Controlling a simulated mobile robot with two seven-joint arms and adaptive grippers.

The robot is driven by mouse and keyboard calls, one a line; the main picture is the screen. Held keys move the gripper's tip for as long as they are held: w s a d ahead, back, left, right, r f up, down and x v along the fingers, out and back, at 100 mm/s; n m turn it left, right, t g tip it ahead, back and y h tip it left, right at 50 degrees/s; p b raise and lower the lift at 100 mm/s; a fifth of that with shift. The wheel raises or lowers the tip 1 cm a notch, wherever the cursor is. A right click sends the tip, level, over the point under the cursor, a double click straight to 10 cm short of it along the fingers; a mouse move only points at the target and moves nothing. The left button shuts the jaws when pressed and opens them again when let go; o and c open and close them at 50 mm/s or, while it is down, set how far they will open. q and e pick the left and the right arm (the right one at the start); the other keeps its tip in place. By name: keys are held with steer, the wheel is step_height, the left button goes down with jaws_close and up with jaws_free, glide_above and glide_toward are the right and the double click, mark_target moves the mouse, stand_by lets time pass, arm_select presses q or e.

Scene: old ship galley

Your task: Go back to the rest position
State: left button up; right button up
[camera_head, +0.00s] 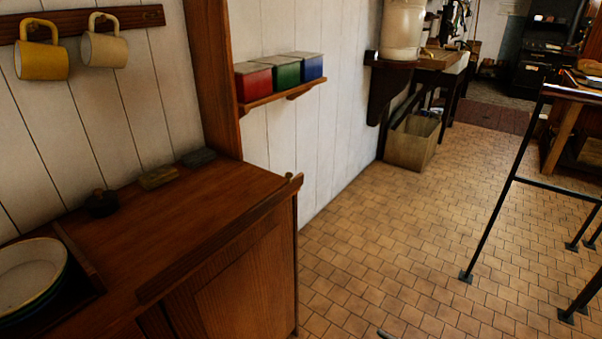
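Neither of my grippers can be made out in the head view. A small dark tip (385,333) shows at the bottom edge over the floor, and I cannot tell what it belongs to. The wooden cabinet (190,215) stands at the left. On its top are a stack of bowls (32,272) in a wooden frame, a small dark round object (102,203), a tan block (159,177) and a grey block (199,158). A yellow mug (41,62) and a cream mug (104,50) hang above it.
Red (253,82), green (282,71) and blue (307,66) tins stand on a wall shelf (285,96). A bin (412,145) stands by the wall. Black metal legs (493,227) and a table (572,95) are at the right. The tiled floor (400,235) between is clear.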

steer(key=s+d+f+m+g+h, duration=0.1)
steer(key=s+d+f+h, duration=0.15)
steer(key=s+d, duration=0.45)
steer(key=s+d+f+m+g+h, duration=0.1)
steer(key=s+d+f+h, duration=0.15)
steer(key=s+d, duration=0.4)
arm_select(q)
steer(key=shift+s+d+r+p, duration=0.15)
steer(key=shift+s+r+p, duration=0.15)
steer(key=shift+p, duration=0.4)
arm_select(e)
steer(key=s+a+r+m+h, duration=0.1)
steer(key=a+m, duration=0.4)
steer(key=a, duration=0.8)
steer(key=shift+s+a+r+m+t, duration=0.15)
steer(key=shift+s+r+m+t, duration=0.2)
steer(key=shift+r, duration=0.55)
arm_select(q)
steer(key=shift+w+r, duration=0.2)
steer(key=shift+r, duration=0.1)
arm_select(e)
steer(key=shift+c, duration=0.9)
arm_select(q)
steer(key=shift+s+f, duration=0.1)
steer(key=shift+f, duration=0.05)
arm_select(e)
steer(key=shift+w+a, duration=0.1)
steer(key=shift+a, duration=0.05)
